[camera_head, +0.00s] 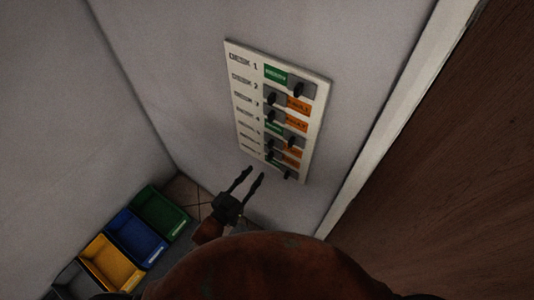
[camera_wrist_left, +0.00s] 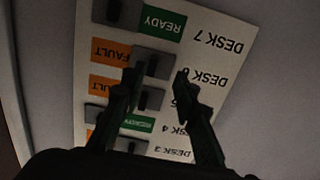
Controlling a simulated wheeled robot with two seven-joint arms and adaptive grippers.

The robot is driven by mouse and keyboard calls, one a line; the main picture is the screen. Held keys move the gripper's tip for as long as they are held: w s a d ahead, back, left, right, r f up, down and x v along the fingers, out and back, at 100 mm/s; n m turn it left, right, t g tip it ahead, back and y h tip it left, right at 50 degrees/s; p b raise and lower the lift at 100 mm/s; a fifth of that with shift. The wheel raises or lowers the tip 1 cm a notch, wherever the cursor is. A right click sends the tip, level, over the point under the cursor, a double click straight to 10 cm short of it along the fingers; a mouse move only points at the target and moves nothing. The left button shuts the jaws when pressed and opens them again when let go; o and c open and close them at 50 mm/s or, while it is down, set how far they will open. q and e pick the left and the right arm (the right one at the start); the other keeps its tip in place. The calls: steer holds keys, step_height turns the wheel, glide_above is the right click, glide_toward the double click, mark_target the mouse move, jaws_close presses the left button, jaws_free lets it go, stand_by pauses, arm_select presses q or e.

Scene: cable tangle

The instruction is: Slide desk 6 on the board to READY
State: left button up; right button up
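The board (camera_head: 316,90) hangs on the wall, with rows of desk labels and sliders. In the left wrist view it appears upside down. The desk 6 slider (camera_wrist_left: 154,62) sits beside an orange FAULT label (camera_wrist_left: 108,52), which shows uncovered; no READY label shows in that row. In the head view this slider (camera_head: 273,155) is low on the board. My left gripper (camera_head: 255,172) is open and empty at the board's lower left. In the left wrist view its fingertips (camera_wrist_left: 156,72) lie on either side of the desk 6 slider; contact cannot be told. My right gripper is not in view.
The desk 7 row shows green READY (camera_wrist_left: 163,22), and the desk 5 slider (camera_wrist_left: 149,98) is close to the fingers. A green bin (camera_head: 160,213), blue bin (camera_head: 135,238) and yellow bin (camera_head: 110,263) stand at lower left. A brown door (camera_head: 470,170) is at right.

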mark_target(269, 156)
arm_select(q)
steer(key=w+d+r, duration=0.1)
steer(key=w+d+r+p, duration=0.1)
steer(key=w+d, duration=0.1)
steer(key=w+d+r, duration=0.1)
steer(key=w, duration=0.1)
steer(key=shift+d+p, duration=0.2)
steer(key=shift+p, duration=0.15)
steer(key=shift+w+d+f, duration=0.15)
steer(key=shift+w+d, duration=0.1)
steer(key=shift+w, duration=0.2)
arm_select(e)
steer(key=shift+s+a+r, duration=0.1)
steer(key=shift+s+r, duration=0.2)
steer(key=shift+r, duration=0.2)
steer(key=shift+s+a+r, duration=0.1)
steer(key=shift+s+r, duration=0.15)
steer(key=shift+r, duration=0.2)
arm_select(q)
steer(key=shift+c, duration=0.7)
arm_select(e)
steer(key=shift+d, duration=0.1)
arm_select(q)
jaws_close()
